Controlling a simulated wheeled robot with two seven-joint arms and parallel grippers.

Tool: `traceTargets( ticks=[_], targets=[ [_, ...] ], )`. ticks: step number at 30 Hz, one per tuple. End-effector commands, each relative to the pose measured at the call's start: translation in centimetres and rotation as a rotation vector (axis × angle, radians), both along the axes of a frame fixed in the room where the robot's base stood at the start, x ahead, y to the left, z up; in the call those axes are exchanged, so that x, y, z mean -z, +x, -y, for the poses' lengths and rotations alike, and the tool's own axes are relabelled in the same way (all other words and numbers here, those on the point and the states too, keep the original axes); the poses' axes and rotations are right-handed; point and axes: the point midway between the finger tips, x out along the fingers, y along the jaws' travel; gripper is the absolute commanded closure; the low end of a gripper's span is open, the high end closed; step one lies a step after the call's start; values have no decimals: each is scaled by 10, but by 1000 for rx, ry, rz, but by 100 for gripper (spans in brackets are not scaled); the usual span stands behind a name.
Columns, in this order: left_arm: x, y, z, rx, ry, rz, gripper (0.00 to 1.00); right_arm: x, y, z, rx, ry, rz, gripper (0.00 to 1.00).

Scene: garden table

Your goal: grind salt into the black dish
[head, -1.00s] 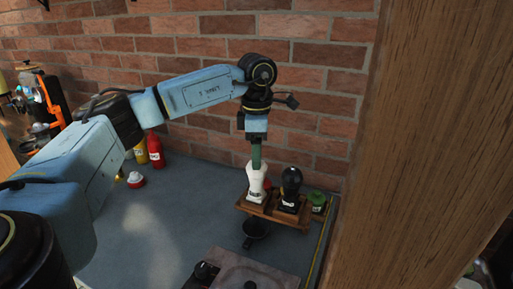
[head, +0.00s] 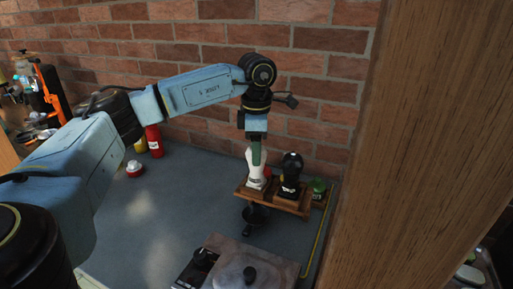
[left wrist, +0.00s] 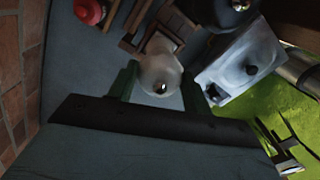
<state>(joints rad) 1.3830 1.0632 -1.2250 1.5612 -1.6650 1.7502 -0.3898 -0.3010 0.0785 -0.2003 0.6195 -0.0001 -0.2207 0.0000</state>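The white mill (head: 256,172) stands upright in a wooden rack (head: 302,209) beside a black mill (head: 291,175). My left gripper (head: 256,156) points down at the white mill's top. In the left wrist view its green fingers (left wrist: 160,88) stand on either side of the white mill's rounded head (left wrist: 158,72), with small gaps, so it looks open around it. The black dish (head: 256,216) is on the table in front of the rack; I cannot make it out in the left wrist view. My right gripper is not in view.
A grey lidded block with a black knob (head: 250,273) is at the front. A green-topped jar (head: 318,186) is at the rack's right end. Red (head: 155,141) and yellow bottles stand far left. A brick wall is behind; a wooden post (head: 425,140) blocks the right.

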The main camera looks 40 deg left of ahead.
Motion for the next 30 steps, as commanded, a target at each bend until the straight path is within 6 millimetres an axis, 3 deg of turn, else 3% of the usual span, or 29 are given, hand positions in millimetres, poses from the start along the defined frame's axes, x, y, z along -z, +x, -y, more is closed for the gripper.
traceTargets(
  ticks=[1,5,11,21,30],
  targets=[
    [0,0,0,0,0,0,62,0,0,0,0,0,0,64],
    [0,0,0,0,0,0,79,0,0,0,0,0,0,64],
    [-1,0,0,-105,-1,-2,79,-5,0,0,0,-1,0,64],
    [-1,0,0,-529,0,-3,79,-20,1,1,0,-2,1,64],
    [0,0,0,-603,1,-1,79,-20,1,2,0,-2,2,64]
  ],
)
